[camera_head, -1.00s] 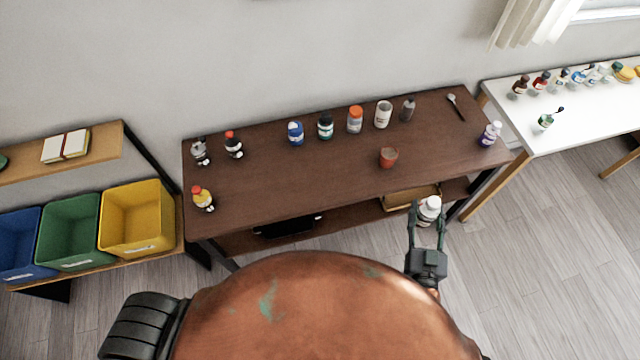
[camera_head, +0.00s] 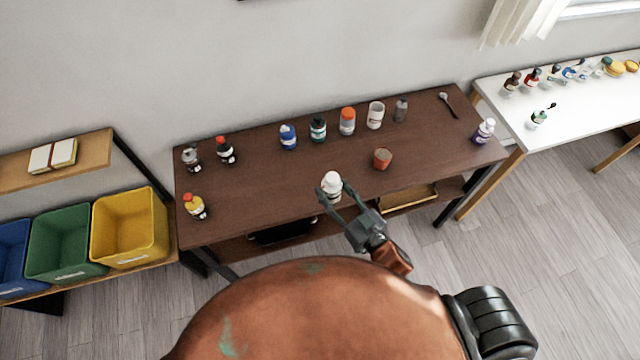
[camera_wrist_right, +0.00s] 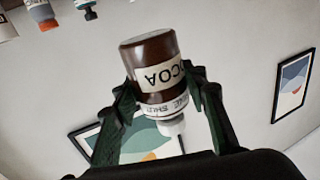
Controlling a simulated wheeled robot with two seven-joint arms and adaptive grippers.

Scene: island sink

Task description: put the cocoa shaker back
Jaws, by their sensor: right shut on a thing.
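The cocoa shaker (camera_wrist_right: 150,62) is a brown bottle with a pale label reading COCOA and a white top. In the head view the shaker (camera_head: 331,184) shows mainly its white top, at the front edge of the dark brown table (camera_head: 270,180). My right gripper (camera_head: 341,196) is shut on the shaker, and its fingers (camera_wrist_right: 160,105) press on both sides of it in the wrist view. I cannot tell whether the shaker touches the table. My left gripper is not in view.
A red-brown cup (camera_head: 382,159) stands right of the shaker.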

